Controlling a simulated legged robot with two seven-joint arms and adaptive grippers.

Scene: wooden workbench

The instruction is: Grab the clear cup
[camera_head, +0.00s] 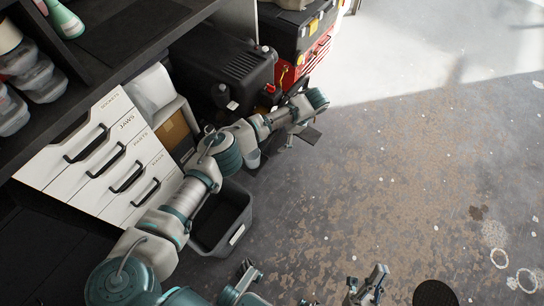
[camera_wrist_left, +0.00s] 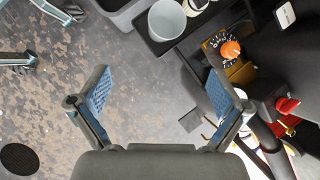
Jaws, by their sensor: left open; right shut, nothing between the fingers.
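The clear cup (camera_wrist_left: 166,20) shows as a pale round vessel seen from above in the left wrist view, on or beside a dark tray (camera_wrist_left: 193,37). In the head view the left gripper (camera_head: 298,132) is low over the floor by the toolboxes. My right gripper (camera_head: 318,272) is shut and empty at the bottom, partly cut off.
A grey bin (camera_head: 237,209) stands on the floor below white drawers (camera_head: 100,165). A black case (camera_head: 225,65) and red toolbox (camera_head: 318,52) stand at the back. An orange knob (camera_wrist_left: 230,48) is right of the cup. The floor at right is mostly clear.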

